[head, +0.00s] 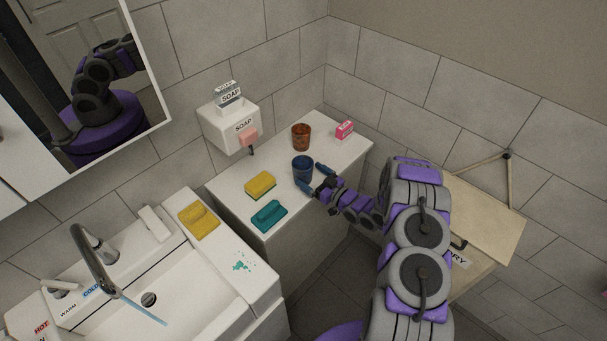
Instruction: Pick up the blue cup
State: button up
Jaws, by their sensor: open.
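The blue cup (302,168) stands upright on the white counter (237,187), near its middle right part. My gripper (312,178) is at the right of the cup, low over the counter. Its two fingers are apart, one near the cup's front right side and one near its back right side. I cannot tell whether either finger touches the cup.
A brown cup (301,137) stands behind the blue cup, with a pink box (344,129) to its right. A yellow sponge (260,185) and a teal object (268,215) lie to the left. The soap dispenser (235,122) hangs on the wall. The sink (165,285) is at lower left.

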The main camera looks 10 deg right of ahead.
jog(key=shift+w+a, duration=0.3)
jog(key=shift+a, duration=0.3)
jog(key=shift+b+x, duration=0.85)
jog(key=shift+x, duration=1.25)
jog(key=shift+s, duration=0.1)
jog(key=shift+c, duration=0.3)
jog(key=c, duration=0.9)
